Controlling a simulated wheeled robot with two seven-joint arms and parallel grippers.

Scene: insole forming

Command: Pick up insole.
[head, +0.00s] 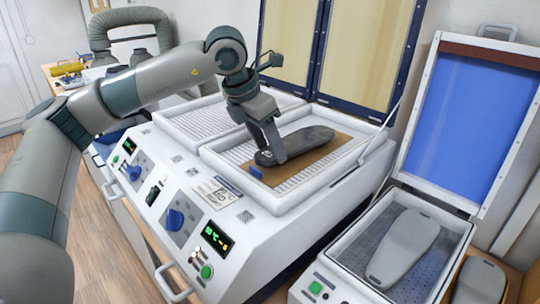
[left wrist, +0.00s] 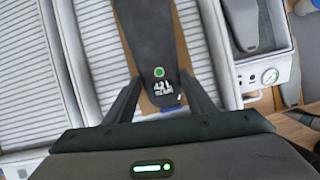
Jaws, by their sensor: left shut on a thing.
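A dark grey insole (head: 308,137) lies over a brown board (head: 316,163) in the right bay of the white heating machine. My left gripper (head: 270,160) reaches down from above and is shut on the near end of the insole. In the left wrist view the insole (left wrist: 152,50) runs between the two fingers (left wrist: 160,100), with a green dot and white lettering on its end. Whether the insole touches the board along its length I cannot tell. My right gripper is not in view.
The machine's left bay (head: 225,112) is empty, and its lids (head: 340,50) stand open behind. At the right, an open press with a blue-lined lid (head: 468,115) holds a grey sole form (head: 403,246). Another form (head: 480,281) lies beside it. Knobs and buttons line the machine's front.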

